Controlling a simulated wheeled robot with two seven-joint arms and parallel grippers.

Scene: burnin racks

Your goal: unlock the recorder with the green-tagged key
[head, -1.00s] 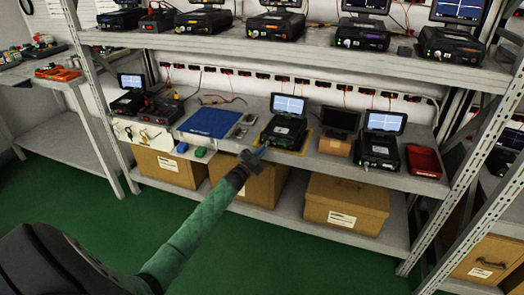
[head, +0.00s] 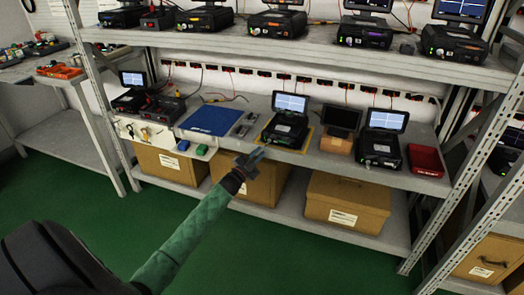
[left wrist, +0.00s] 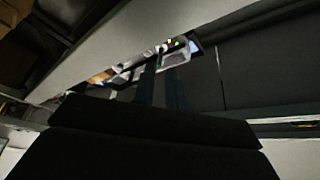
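The recorder, a black unit with a lit screen (head: 285,127), stands on a yellow-edged mat in the middle of the lower shelf. A small green item (head: 201,150) and a blue one (head: 183,145) are at the shelf's front edge, left of it; I cannot tell whether the green one is the key's tag. My left gripper (head: 252,158) is in front of the shelf edge, below and left of the recorder, apart from it. Its dark fingers (left wrist: 162,88) show in the left wrist view, but whether they hold anything is unclear. My right gripper is not in view.
A white panel with small hanging items (head: 148,133) is at the shelf's left front. A blue mat (head: 209,119) lies left of the recorder. A second black unit (head: 380,145) and a red tray (head: 426,159) stand to the right. Cardboard boxes (head: 345,205) are underneath.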

